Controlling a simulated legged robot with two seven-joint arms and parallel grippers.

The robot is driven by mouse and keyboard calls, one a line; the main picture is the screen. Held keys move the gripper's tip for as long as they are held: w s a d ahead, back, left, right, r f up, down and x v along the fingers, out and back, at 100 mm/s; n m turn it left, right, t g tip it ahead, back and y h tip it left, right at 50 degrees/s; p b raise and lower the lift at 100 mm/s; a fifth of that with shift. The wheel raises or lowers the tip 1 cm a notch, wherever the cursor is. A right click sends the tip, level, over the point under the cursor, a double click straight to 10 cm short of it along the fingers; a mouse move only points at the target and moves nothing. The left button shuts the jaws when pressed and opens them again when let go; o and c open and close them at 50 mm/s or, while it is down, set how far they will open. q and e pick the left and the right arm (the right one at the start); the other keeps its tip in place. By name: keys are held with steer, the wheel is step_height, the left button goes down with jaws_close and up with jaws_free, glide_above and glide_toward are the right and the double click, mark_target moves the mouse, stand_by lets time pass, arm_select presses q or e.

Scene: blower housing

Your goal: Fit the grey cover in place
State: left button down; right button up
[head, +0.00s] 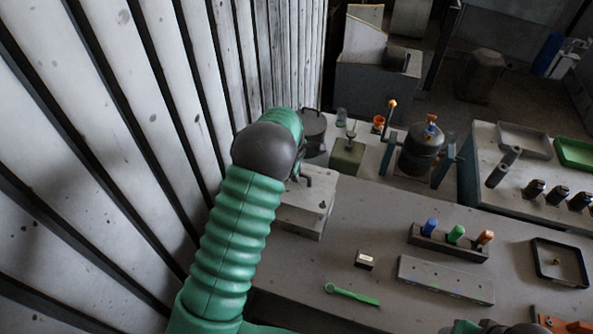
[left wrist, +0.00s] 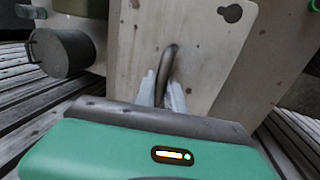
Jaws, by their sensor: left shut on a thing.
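The grey cover (left wrist: 205,60) is a flat, spotted plate with a keyhole-shaped slot and a curved dark handle (left wrist: 169,62). In the left wrist view, the two pale fingers of my left gripper (left wrist: 164,92) are shut on this handle. In the head view, the cover (head: 314,190) lies over the top of a pale block-like housing (head: 298,222), at the end of my green left arm. My forearm and wrist hide part of both. I cannot tell whether the cover sits flush or a little off the housing. My right gripper is not clearly in view.
A slatted pale wall stands close on the left. A dark round vessel (head: 420,150) stands behind.

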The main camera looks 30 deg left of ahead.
mark_target(296, 186)
arm_select(q)
steer(key=b+x, duration=0.1)
steer(key=x, duration=0.2)
steer(key=s+b+x, duration=0.1)
steer(key=b+x, duration=0.1)
steer(key=x, duration=0.1)
steer(key=shift+s+d+f, duration=0.15)
steer(key=shift+s+f, duration=0.05)
steer(key=shift+f, duration=0.15)
steer(key=shift+f+b, duration=0.3)
steer(key=shift+f, duration=0.05)
steer(key=shift+s+d+p, duration=0.2)
steer(key=shift+s+p, duration=0.15)
steer(key=shift+s, duration=0.35)
stand_by(0.3)
steer(key=shift+s+d+f, duration=0.1)
steer(key=shift+s+f, duration=0.1)
steer(key=c, duration=1.8)
jaws_free()
steer(key=o, duration=0.5)
steer(key=shift+w+f, duration=0.2)
steer(key=shift+w, duration=0.05)
